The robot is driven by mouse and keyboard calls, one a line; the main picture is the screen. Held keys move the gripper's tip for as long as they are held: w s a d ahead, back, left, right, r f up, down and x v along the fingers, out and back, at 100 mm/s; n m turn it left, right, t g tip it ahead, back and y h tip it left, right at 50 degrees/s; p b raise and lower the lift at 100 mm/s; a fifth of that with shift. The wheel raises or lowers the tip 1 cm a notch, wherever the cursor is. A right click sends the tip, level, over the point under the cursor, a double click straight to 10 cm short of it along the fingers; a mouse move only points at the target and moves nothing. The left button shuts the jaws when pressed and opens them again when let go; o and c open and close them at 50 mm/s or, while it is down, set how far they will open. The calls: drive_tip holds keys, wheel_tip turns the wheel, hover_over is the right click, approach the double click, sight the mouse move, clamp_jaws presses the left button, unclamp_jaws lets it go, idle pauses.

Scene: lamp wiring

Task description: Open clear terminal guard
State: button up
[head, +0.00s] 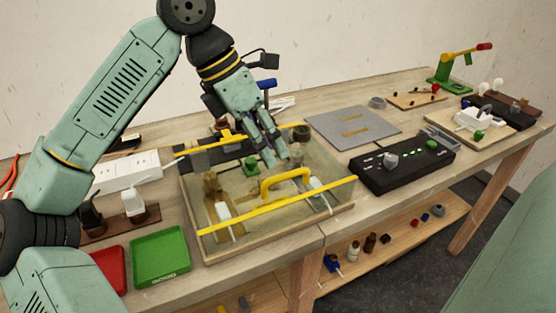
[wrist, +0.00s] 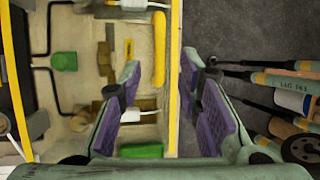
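The clear terminal guard (head: 330,213) is a see-through box cover with yellow edges. It sits down over the wiring board in the head view. Its yellow handle (head: 287,181) arches up near the front edge; the handle also shows as a bar in the wrist view (wrist: 158,50). My gripper (head: 276,152) is above the guard, behind the handle in the head view. In the wrist view my gripper (wrist: 160,64) has its purple-padded fingers spread apart, with the handle and the guard's yellow edge (wrist: 174,75) showing between them. It appears to touch nothing; depth is hard to judge.
A green tray (head: 160,257) and red tray (head: 109,268) lie front left. A white power strip (head: 126,171) stands behind them. A black switch panel (head: 403,168) and grey mat (head: 352,122) are to the right. Tools on a lower shelf (head: 385,245) show below.

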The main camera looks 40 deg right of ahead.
sight(284, 174)
drive_tip(key=shift+p+x, duration=0.5)
drive_tip(key=shift+x, duration=2.3)
drive_tip(key=shift+c, duration=0.3)
clamp_jaws()
